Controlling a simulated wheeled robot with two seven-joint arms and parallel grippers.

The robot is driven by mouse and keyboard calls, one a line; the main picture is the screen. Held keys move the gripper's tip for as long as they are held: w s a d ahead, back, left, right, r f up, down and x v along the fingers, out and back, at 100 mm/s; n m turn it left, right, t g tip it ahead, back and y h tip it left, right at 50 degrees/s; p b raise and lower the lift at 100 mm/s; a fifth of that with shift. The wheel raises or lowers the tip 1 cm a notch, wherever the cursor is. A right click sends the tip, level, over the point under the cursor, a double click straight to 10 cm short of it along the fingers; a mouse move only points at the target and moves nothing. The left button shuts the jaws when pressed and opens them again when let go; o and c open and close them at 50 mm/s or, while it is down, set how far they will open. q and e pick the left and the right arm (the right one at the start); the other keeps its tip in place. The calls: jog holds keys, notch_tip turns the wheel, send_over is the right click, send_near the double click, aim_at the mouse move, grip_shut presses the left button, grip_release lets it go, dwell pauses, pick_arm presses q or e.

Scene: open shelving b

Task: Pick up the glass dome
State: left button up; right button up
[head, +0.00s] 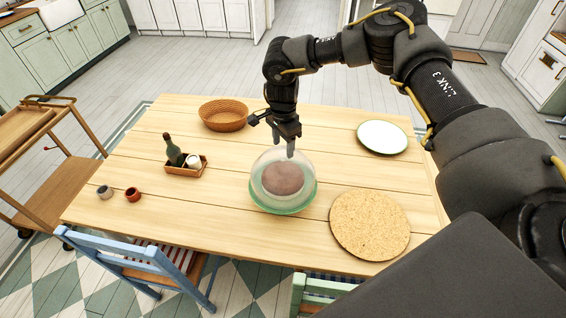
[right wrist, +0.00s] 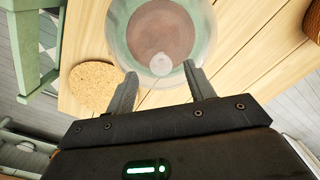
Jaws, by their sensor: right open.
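The glass dome (head: 268,161) is clear and stands on a green-rimmed plate (head: 284,208), over a round brown item (head: 283,179), near the middle of the wooden table. My right gripper (head: 291,150) is just above the dome's far side, fingers pointing down. In the right wrist view the open fingers (right wrist: 158,88) show with the dome (right wrist: 125,38) ahead of and between their tips. A small round pale spot, possibly the dome's knob (right wrist: 161,63), shows there. Whether a finger touches the glass cannot be told. My left gripper is not in view.
A cork mat (head: 369,224) lies right of the dome and a white plate (head: 382,137) behind it. A wicker basket (head: 223,115) and a wooden caddy with a bottle (head: 183,164) stand to the left. Two small cups (head: 132,194) sit near the left edge. Chairs line the near side.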

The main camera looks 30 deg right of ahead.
jog(key=shift+w+f, duration=0.1)
jog(key=shift+f, duration=1.15)
grip_shut()
jog(key=shift+r, duration=0.1)
